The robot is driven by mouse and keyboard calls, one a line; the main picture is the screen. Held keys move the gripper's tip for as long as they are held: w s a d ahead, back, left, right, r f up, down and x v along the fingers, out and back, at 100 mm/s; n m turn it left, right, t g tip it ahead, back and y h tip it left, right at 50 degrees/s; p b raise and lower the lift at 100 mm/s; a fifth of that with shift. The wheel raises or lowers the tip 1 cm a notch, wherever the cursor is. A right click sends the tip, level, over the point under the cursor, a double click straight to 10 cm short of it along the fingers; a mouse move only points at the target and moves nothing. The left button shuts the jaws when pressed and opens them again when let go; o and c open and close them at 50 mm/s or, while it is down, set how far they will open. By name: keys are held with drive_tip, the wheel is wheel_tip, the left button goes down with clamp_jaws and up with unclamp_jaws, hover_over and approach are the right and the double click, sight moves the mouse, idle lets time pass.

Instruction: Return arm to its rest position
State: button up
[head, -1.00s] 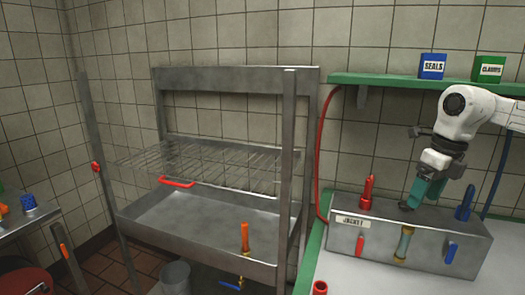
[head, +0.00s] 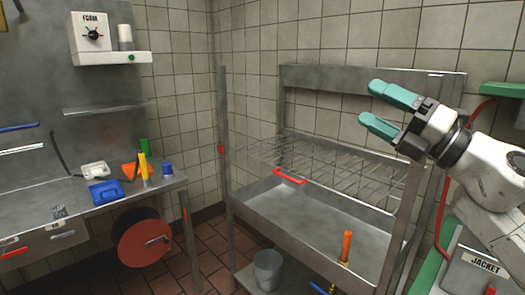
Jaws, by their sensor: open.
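My gripper (head: 375,105) is at the upper right of the head view, at the end of my white arm. Its two teal fingers point left and slightly up, spread apart with nothing between them. It shows in front of the upper bar of the metal rack (head: 300,78) and touches nothing that I can see. The arm comes in from the right edge, over the grey box labelled JACKET (head: 475,262), which is partly cut off and partly hidden.
The metal rack has a wire shelf (head: 340,165) with a red handle (head: 290,176) and a basin below. A bucket (head: 268,268) stands under it. Open floor lies between.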

drive_tip(key=d+f+m+t+h, duration=0.4)
drive_tip(key=m+h, duration=0.4)
drive_tip(key=m, duration=0.5)
drive_tip(key=d+f+m+t+h, duration=0.25)
drive_tip(key=m+t+h, duration=0.25)
drive_tip(key=m+h, duration=0.55)
drive_tip(key=s+d+f+m+g, duration=0.1)
drive_tip(key=s+f+m+g, duration=0.3)
drive_tip(key=f, duration=0.7)
drive_tip(key=s+f+m+g, duration=0.1)
drive_tip(key=f+m+g, duration=0.35)
drive_tip(key=f, duration=0.65)
drive_tip(key=s+a+f+m+g+y, duration=0.1)
drive_tip(key=s+f+g, duration=0.2)
drive_tip(key=s+f, duration=0.5)
drive_tip(key=s+a+f+m+g, duration=0.1)
drive_tip(key=s+a+f+g, duration=0.15)
drive_tip(key=s+f, duration=0.5)
drive_tip(key=s+f+g, duration=0.4)
drive_tip(key=s+f, duration=0.2)
drive_tip(key=s, duration=0.3)
drive_tip(key=s+d+f+g+y, duration=0.1)
drive_tip(key=s+f+g, duration=0.4)
drive_tip(key=s, duration=0.5)
wheel_tip(320, 180, down, 2)
drive_tip(key=shift+d+f, duration=0.15)
drive_tip(key=shift+f, duration=0.1)
drive_tip(key=shift+s, duration=0.1)
